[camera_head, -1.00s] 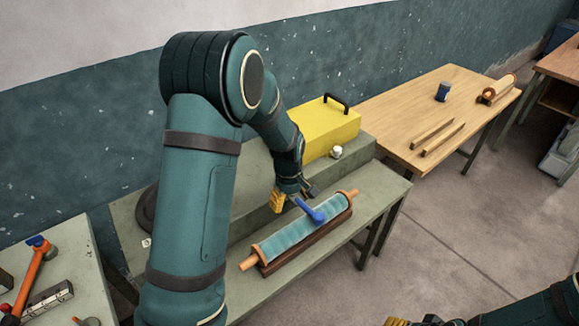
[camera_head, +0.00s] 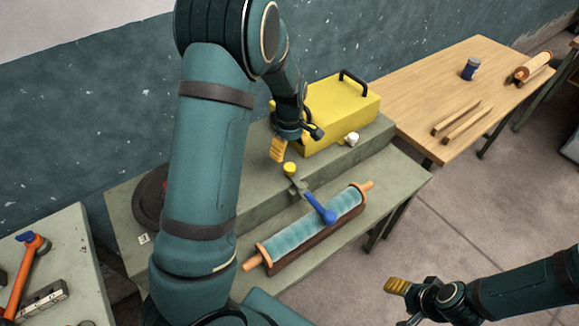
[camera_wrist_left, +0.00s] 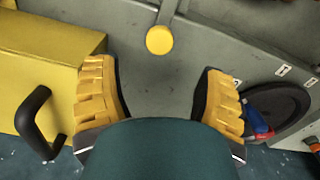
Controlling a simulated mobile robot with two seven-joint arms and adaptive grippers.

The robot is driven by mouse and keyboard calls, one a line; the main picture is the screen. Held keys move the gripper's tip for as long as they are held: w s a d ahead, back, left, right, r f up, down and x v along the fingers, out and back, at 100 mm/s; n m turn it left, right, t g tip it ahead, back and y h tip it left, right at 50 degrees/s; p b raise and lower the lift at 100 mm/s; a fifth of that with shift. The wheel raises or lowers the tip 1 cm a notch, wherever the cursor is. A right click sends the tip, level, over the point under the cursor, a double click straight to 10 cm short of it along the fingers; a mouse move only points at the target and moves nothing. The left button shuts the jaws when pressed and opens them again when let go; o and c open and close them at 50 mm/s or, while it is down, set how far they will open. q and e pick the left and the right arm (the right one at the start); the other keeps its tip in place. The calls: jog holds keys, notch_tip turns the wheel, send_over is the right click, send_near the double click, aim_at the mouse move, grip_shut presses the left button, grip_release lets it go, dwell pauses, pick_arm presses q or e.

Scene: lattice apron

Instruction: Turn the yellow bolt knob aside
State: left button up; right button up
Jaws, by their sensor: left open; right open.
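The yellow bolt knob (camera_head: 289,169) sits on a grey bracket at the edge of the raised grey step. It also shows in the left wrist view (camera_wrist_left: 159,40), top centre, on a grey stem. My left gripper (camera_head: 294,146) hangs above and behind the knob, apart from it. In the left wrist view its two yellow fingers (camera_wrist_left: 158,95) are spread wide with nothing between them. My right gripper (camera_head: 398,304) is at the bottom right of the head view, open and away from the bench.
A blue-handled lever (camera_head: 321,208) reaches from the bracket over a teal roller (camera_head: 300,235) on the lower bench. A yellow box with a black handle (camera_head: 343,108) stands right of my left gripper. A white knob (camera_head: 351,139) is beside it. A wooden table (camera_head: 420,95) stands beyond.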

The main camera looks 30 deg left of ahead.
aim_at(289, 166)
pick_arm(q)
notch_tip(289, 166, down, 8)
jog(key=shift+f+b, duration=0.1)
jog(key=shift+b, duration=0.25)
jog(key=c, duration=1.2)
